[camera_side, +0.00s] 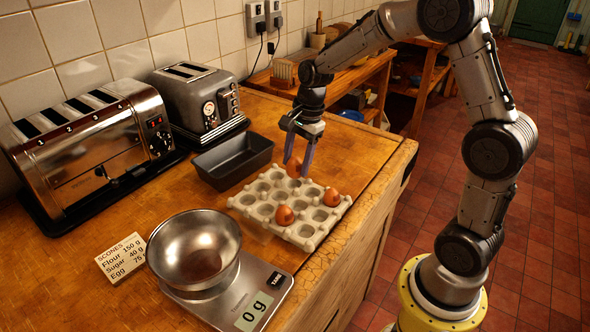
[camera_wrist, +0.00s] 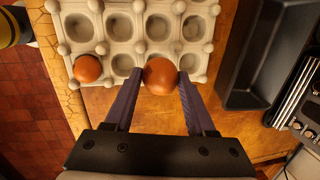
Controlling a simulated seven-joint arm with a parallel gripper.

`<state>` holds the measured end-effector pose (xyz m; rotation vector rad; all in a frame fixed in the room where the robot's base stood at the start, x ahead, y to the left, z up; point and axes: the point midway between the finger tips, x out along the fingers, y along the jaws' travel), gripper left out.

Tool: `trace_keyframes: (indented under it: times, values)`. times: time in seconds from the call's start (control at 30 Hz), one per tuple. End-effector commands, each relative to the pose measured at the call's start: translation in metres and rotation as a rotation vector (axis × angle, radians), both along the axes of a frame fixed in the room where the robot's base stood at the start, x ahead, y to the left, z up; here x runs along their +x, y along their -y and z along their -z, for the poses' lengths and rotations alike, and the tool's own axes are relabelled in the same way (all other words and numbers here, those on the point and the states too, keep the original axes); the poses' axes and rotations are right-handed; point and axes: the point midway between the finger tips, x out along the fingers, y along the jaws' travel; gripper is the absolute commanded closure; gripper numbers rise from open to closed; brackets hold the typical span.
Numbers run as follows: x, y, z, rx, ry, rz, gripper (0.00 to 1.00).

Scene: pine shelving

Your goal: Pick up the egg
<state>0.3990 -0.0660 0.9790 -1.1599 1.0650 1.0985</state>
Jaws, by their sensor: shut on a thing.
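A brown egg (camera_side: 293,168) is between the fingers of my gripper (camera_side: 296,167), at the far corner of the pale egg tray (camera_side: 319,236). In the wrist view, my gripper (camera_wrist: 160,73) is shut on this egg (camera_wrist: 160,78), with a purple-grey finger on each side. It looks larger there than the other egg, but I cannot tell whether it is clear of its cup. Two more brown eggs, one nearer the front (camera_side: 284,215) and one at the right (camera_side: 331,196), sit in the tray. The wrist view shows one other egg (camera_wrist: 87,68).
A dark loaf tin (camera_side: 233,160) stands just left of the tray. A steel bowl (camera_side: 194,252) sits on a scale (camera_side: 253,300) reading 0 g, beside a recipe card (camera_side: 120,258). Two toasters (camera_side: 95,150) (camera_side: 197,98) line the wall. The counter's right edge is close to the tray.

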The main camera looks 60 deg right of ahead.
Motion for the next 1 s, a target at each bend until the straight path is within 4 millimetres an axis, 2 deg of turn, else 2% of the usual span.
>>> trace_keyframes:
  times: [0.23,0.4,0.6,0.8,1.0]
  values:
    - [-0.046,-0.007,-0.057,-0.003,0.007,-0.001,0.63]
    - [-0.086,-0.014,-0.072,-0.001,0.003,0.0,0.63]
    - [-0.117,-0.019,-0.085,-0.001,0.002,0.0,0.63]
    - [-0.129,-0.024,-0.092,0.0,0.0,-0.002,0.63]
    - [-0.122,-0.044,-0.101,-0.001,0.0,-0.008,0.63]
